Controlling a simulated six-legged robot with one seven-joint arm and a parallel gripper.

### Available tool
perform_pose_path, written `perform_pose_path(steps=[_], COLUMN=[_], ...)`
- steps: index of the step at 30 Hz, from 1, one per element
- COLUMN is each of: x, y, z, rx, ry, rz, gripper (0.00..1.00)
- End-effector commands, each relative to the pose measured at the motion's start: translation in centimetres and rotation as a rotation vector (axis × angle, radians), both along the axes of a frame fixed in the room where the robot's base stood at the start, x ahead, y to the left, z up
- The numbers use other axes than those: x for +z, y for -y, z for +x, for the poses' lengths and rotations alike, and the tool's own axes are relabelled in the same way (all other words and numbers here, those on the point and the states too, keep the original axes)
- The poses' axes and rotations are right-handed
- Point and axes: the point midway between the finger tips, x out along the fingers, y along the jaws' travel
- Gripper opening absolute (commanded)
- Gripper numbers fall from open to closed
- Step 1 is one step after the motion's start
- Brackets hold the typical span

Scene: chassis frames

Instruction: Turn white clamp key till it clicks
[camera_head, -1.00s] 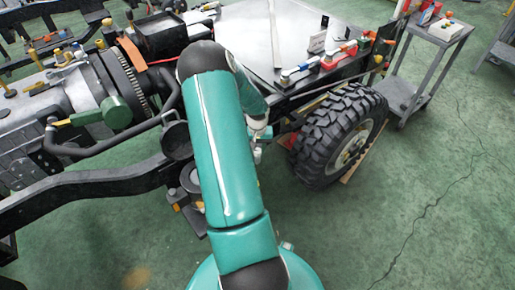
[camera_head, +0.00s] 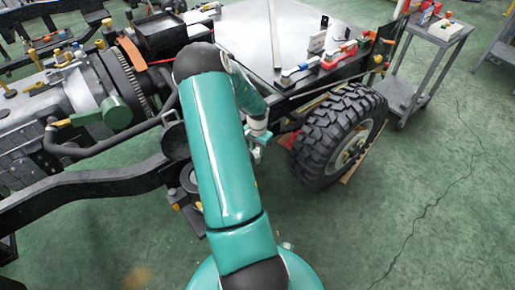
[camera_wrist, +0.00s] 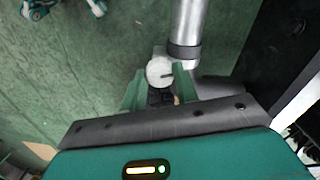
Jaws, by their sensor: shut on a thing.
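The white clamp key (camera_wrist: 158,69) shows in the wrist view as a pale round piece with a dark slot at its right side. My gripper (camera_wrist: 160,82) has its two green fingers on either side of the key and is shut on it. A silver cylinder (camera_wrist: 187,22) with a dark band rises just beyond the key, to its upper right. In the head view my gripper (camera_head: 257,138) is partly hidden by my arm, left of the wheel. The key cannot be made out there.
A large black tyre (camera_head: 338,135) stands close to the right of my gripper. The flat metal deck (camera_head: 245,40) with small tools lies behind. A black chassis rail (camera_head: 90,185) runs to the left. A grey cart (camera_head: 425,60) stands at the right. Green floor is free in front.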

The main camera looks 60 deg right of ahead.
Motion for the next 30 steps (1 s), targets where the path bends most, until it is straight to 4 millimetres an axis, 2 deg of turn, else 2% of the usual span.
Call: perform_pose_path(steps=[13,14,17,26,30], x=[0.0,0.0,0.0,0.1,1.2], y=[-0.1,-0.1,-0.1,0.0,0.0], z=[0.0,0.0,0.0,0.0,0.1], rx=[-0.012,-0.012,-0.011,-0.011,-0.011], ry=[0.000,0.000,0.000,0.000,0.002], rz=[0.003,0.003,0.003,0.001,0.000], gripper=[0.07,0.32,0.52,0.52,0.52])
